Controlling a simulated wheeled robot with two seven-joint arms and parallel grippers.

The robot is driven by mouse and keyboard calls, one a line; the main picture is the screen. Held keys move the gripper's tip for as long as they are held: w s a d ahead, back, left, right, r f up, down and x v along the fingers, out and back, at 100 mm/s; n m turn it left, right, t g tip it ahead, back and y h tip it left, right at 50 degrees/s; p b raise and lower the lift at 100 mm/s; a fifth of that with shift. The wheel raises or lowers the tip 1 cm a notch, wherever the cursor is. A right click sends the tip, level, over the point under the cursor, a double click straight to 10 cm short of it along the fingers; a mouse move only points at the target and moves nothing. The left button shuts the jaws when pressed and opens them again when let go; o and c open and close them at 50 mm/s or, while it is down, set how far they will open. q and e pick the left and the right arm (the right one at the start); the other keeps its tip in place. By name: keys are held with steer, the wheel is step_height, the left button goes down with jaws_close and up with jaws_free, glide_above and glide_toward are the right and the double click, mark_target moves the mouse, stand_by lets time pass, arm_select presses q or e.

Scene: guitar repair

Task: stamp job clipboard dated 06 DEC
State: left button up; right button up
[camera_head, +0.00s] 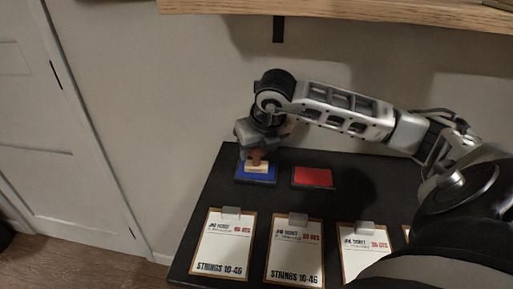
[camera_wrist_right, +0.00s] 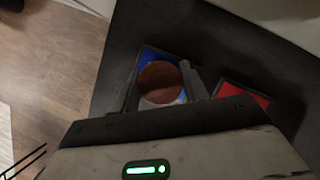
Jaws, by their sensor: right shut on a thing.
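My right gripper (camera_head: 254,154) is shut on a stamp (camera_head: 257,167) with a brown handle and a pale base. The stamp is over the blue ink pad (camera_head: 243,180) and looks upright on it; exact contact is hard to tell. In the right wrist view the round brown handle top (camera_wrist_right: 161,80) sits between my fingers, with the blue pad (camera_wrist_right: 150,54) around it. Several job clipboards stand in a row at the front: the left one (camera_head: 222,246), a second (camera_head: 295,250), a third (camera_head: 362,250), and another mostly behind my arm. My left gripper is out of view.
A red ink pad (camera_head: 312,177) lies right of the blue one. Both pads and the clipboards are on a dark table (camera_head: 215,190). A wooden shelf (camera_head: 350,12) hangs above. A pale door (camera_head: 75,120) is at left. My right arm covers the table's right side.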

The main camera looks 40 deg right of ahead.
steer(key=shift+s+f, duration=0.1)
steer(key=shift+f, duration=0.1)
steer(key=shift+r+p, duration=0.7)
steer(key=shift+r, duration=0.5)
steer(key=shift+r+p, duration=1.35)
steer(key=shift+r, duration=1.15)
steer(key=shift+f, duration=0.15)
